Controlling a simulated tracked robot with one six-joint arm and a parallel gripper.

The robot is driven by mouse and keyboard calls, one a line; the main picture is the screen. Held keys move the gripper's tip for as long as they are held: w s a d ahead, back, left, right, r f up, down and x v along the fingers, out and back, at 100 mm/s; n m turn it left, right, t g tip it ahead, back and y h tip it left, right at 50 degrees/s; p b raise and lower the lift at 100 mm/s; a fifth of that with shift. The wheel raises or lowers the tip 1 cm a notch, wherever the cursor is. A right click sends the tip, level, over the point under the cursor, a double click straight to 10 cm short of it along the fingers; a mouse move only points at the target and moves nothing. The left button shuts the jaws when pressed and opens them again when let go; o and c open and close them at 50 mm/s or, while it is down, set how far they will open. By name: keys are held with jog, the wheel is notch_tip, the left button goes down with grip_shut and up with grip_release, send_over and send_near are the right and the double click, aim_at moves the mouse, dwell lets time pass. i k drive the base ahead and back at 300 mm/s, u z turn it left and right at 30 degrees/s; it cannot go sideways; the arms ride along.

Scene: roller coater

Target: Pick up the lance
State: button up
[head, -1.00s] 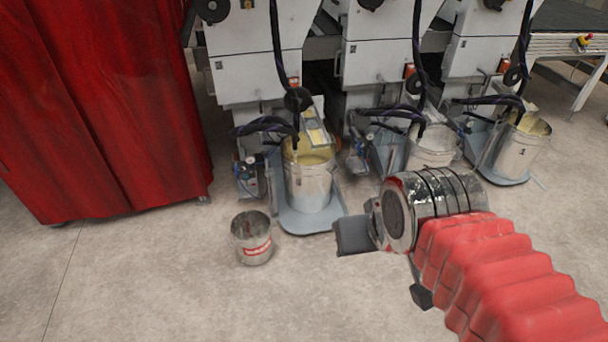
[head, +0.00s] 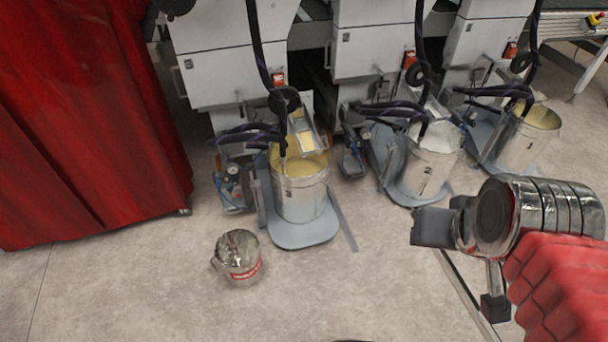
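I see no part plainly marked as the lance. Dark hoses (head: 262,55) hang from the machines and end in thin pipe-like tips in or over the buckets; one pale tip (head: 283,149) goes down at the left rim of the bucket with yellow contents (head: 300,196). Which of these is the lance I cannot tell. My gripper (head: 466,268) is at the right, on the silver wrist of my red-sleeved arm. Its two dark fingers are well apart, with only floor seen between them. It is in front of the machines, apart from the hoses and buckets.
A small metal can with a red label (head: 239,257) stands on the floor at the left. The buckets stand on grey-blue trays (head: 302,234). Another bucket (head: 430,172) and a third (head: 530,136) are to the right. A red curtain (head: 80,120) closes the left.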

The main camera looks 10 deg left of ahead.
aim_at(283, 157)
jog(key=z, duration=0.05)
jog(key=i, duration=1.5)
jog(key=u, duration=1)
jog(key=i, duration=0.45)
jog(key=u, duration=0.25)
